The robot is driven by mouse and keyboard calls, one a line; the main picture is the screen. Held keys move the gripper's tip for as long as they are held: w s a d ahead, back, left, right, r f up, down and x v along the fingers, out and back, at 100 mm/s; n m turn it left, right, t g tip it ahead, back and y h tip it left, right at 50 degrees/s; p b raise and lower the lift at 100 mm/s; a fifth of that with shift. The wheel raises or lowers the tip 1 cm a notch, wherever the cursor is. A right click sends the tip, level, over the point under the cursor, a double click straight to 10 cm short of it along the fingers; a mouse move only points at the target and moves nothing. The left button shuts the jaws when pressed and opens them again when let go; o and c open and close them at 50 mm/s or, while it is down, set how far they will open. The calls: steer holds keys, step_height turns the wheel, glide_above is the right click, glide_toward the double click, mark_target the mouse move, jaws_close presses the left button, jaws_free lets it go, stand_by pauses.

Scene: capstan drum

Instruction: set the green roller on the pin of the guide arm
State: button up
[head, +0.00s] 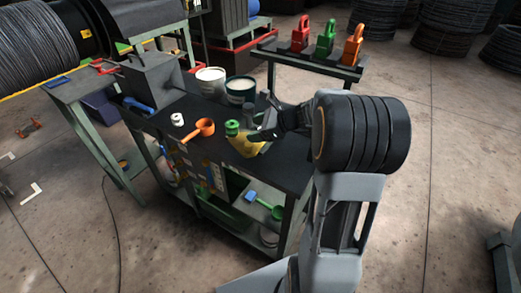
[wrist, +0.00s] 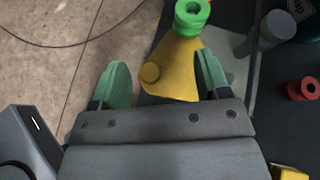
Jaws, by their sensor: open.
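The green roller (head: 232,128) stands upright at the end of the yellow guide arm (head: 248,147) on the dark bench top. In the wrist view the roller (wrist: 192,14) shows its top hole and overlaps the narrow end of the guide arm (wrist: 177,62). I cannot tell whether the pin is inside the roller. A round yellow knob (wrist: 149,73) rises near the wide end. My gripper (head: 258,134) is open and empty. In the wrist view its green fingertips (wrist: 165,78) lie either side of the guide arm's wide end, apart from the roller.
Two tins, white (head: 210,80) and dark green (head: 240,89), stand behind. A grey cylinder (wrist: 271,30) and a red roller (wrist: 303,88) lie to the right in the wrist view.

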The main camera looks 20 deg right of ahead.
steer(key=s+a+r+n+g+h, duration=0.1)
steer(key=s+a+n+g+h, duration=0.1)
steer(key=s+a+n, duration=0.3)
steer(key=s+a+n+g+h, duration=0.2)
steer(key=s+a+n, duration=0.1)
steer(key=s+n, duration=0.4)
steer(key=s+d+n+h, duration=0.2)
steer(key=s+n+h, duration=0.3)
steer(key=s+n, duration=0.4)
steer(key=shift+d+r+n+t, duration=0.25)
steer(key=shift+n+t, duration=0.15)
steer(key=shift+n, duration=1.1)
